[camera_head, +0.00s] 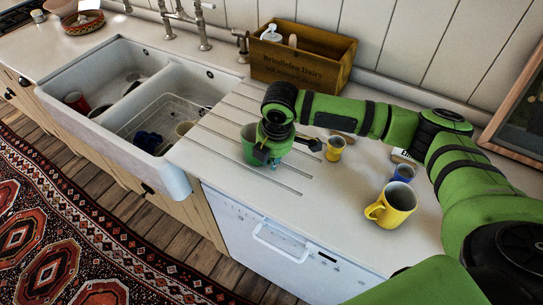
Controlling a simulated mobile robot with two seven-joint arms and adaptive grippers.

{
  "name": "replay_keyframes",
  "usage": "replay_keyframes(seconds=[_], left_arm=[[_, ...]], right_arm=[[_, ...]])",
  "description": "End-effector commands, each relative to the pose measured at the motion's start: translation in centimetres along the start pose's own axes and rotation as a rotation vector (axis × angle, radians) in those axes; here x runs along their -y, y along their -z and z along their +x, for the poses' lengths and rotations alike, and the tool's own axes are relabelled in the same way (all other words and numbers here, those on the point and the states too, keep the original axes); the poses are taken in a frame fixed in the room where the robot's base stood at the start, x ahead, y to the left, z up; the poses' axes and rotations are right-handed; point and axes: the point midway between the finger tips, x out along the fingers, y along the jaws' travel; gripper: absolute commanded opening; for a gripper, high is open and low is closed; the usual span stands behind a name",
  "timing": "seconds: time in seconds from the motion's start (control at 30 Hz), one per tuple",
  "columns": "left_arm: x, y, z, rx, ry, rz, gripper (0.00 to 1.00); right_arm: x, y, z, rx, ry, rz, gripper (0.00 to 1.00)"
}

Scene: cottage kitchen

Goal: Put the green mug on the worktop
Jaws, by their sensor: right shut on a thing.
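The green mug (249,143) is over the grooved part of the white worktop (341,193), just right of the sink. My right gripper (267,156) comes down from above and is shut on the mug. The gripper hides part of the mug's right side and top. I cannot tell whether its base touches the worktop. My left gripper is not in view.
A yellow mug (392,206), a small blue cup (403,173) and a small yellow cup (335,149) stand to the right. A wooden crate (300,61) is at the wall. The double sink (173,163) holds dishes. Clear worktop lies in front of the yellow mug.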

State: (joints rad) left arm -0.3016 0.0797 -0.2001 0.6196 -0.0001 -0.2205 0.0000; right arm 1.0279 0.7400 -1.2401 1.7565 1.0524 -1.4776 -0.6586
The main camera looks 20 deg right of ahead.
Motion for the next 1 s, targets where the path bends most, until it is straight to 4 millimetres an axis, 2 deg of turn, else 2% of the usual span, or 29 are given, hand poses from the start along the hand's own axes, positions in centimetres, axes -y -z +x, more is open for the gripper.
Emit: replay_keyframes(seconds=[0.13,0.17,0.2,0.53,0.67,0.77,1.0], left_arm=[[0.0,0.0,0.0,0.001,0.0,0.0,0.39],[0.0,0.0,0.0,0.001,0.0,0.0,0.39],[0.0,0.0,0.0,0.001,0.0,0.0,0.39],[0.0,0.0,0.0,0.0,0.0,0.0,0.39],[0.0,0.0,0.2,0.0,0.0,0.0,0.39],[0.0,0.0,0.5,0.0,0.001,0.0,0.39],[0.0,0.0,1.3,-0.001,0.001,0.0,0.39]], right_arm=[[-0.1,0.0,0.0,-0.001,-0.002,0.0,0.0],[0.0,0.0,0.1,0.0,-0.001,0.0,0.24],[0.0,0.0,0.1,0.0,-0.001,0.0,0.4],[0.0,0.0,0.0,0.0,-0.001,0.0,0.4],[-0.2,0.0,-0.8,-0.001,-0.004,0.001,0.4],[-0.1,0.0,-2.4,-0.002,-0.005,0.0,0.4],[-0.2,0.0,-7.6,-0.002,-0.006,0.001,0.4]])
